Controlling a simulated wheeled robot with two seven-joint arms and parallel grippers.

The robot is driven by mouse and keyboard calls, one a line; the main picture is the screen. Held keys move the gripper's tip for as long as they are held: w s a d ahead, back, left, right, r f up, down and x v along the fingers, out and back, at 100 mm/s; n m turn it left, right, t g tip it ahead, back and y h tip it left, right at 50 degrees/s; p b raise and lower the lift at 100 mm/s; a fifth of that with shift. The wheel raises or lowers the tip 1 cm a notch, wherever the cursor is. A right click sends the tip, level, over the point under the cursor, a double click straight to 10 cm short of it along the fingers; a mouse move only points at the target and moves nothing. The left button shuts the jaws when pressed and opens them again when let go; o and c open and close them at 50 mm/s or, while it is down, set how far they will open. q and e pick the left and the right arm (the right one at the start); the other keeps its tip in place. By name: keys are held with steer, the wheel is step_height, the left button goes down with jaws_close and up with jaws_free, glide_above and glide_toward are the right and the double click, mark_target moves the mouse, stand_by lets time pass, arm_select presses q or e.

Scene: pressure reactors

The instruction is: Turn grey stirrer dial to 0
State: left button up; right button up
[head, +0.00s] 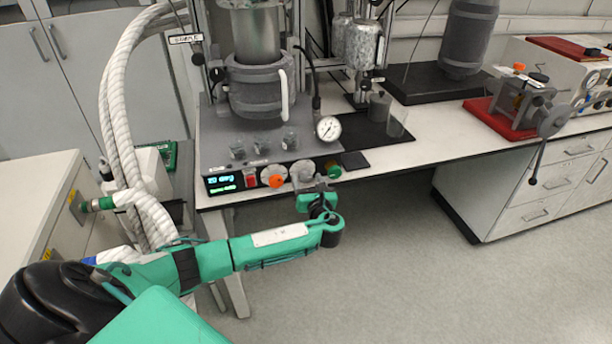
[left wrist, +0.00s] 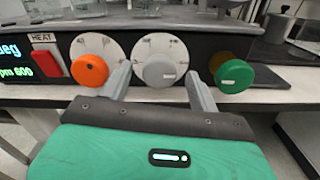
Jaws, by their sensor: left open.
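The grey stirrer dial (left wrist: 159,72) sits on the reactor's front panel, between an orange dial (left wrist: 90,69) and a green knob (left wrist: 234,76). In the head view the grey dial (head: 303,172) is partly hidden by my left gripper (head: 307,184). In the left wrist view the open fingers of my left gripper (left wrist: 160,82) stand either side of the grey dial, with gaps at both sides. I cannot tell how deep the fingertips reach. The display (left wrist: 14,62) reads "deg" and "pm 600", cut off at the left. My right gripper is not in view.
A red HEAT switch (left wrist: 47,64) lies left of the orange dial. Glass beakers (head: 237,148) and a pressure gauge (head: 328,128) are on the base above the panel. White hoses (head: 122,100) hang at the left. The floor (head: 400,270) in front is clear.

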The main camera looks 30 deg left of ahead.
arm_select(q)
steer(key=shift+x, duration=0.9)
steer(key=shift+w+a, duration=0.15)
steer(key=shift+a, duration=0.05)
steer(key=c, duration=1)
steer(key=shift+o, duration=0.2)
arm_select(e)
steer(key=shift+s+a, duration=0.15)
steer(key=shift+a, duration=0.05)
